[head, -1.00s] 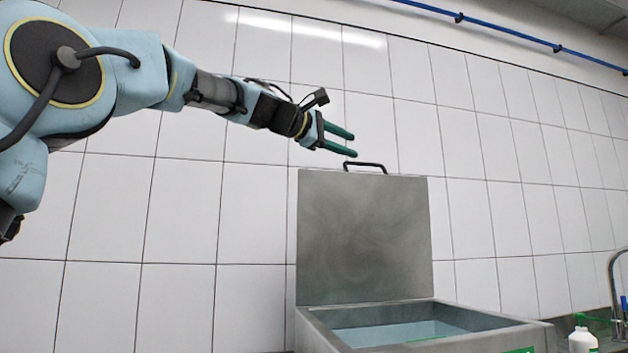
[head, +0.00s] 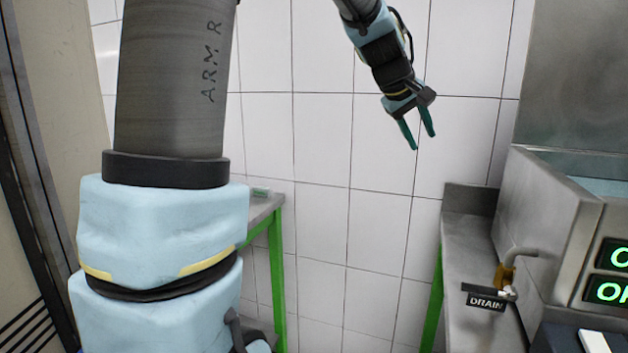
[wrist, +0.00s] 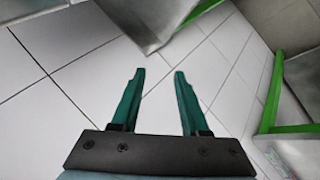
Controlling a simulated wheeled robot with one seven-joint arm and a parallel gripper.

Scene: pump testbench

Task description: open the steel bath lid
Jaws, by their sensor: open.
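The steel bath (head: 548,225) stands at the right edge of the head view, partly cut off. Its lid (head: 572,85) stands upright at the back of the bath, so the bath is open; the lid's handle is out of the frame. My gripper (head: 421,143) is in the air to the left of the bath, apart from it, with its green fingers pointing down. In the wrist view my gripper (wrist: 157,72) is open, with nothing between its fingers and white tiles beyond them.
A steel bench (head: 465,255) with green legs carries the bath. A drain valve (head: 505,275) with a DRAIN tag (head: 485,302) sticks out from the bath's side. Another green-legged table (head: 277,262) stands further left. Between them is a free gap in front of the tiled wall.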

